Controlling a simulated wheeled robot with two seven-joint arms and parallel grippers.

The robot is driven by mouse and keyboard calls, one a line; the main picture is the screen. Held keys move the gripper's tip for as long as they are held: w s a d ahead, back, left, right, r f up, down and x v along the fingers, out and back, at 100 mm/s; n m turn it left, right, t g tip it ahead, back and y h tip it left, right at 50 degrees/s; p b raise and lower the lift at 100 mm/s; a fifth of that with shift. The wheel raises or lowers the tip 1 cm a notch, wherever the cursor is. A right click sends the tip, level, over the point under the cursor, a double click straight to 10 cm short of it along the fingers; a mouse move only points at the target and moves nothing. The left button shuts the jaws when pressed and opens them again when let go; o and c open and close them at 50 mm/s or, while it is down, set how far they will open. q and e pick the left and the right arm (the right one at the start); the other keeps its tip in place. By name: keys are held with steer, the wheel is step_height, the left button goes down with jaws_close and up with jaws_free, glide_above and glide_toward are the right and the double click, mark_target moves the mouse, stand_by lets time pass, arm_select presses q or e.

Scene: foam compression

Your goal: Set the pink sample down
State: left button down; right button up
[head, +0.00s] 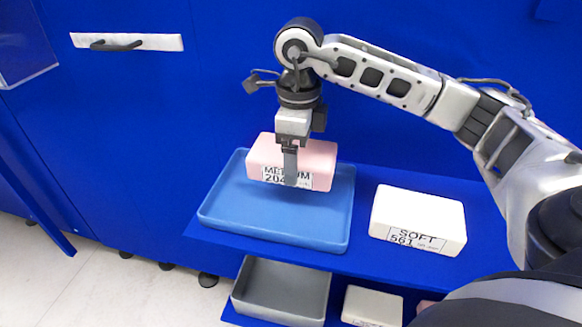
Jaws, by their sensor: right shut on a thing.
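The pink sample (322,158) is a foam block with a white label reading "MEDIUM" and a number, partly covered by a finger. My right gripper (290,170) comes down from above and is shut on the pink sample. The block is over the back part of a blue tray (270,225). I cannot tell whether its underside touches the tray floor. The front of the tray is empty. My left gripper is not in view.
A white block (420,212) labelled "SOFT 561" sits on the blue shelf (375,178) right of the tray. Below are a grey tray (282,290) and another pale block (372,305). A blue wall stands close behind.

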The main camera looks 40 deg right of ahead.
steer(key=shift+w+a+f, duration=0.2)
steer(key=shift+w+f, duration=0.1)
steer(key=shift+f, duration=0.15)
steer(key=f, duration=0.3)
steer(key=shift+w+a+f, duration=0.1)
steer(key=shift+w, duration=0.1)
steer(key=shift+f, duration=0.35)
steer(key=o, duration=0.7)
steer(key=shift+o, duration=0.2)
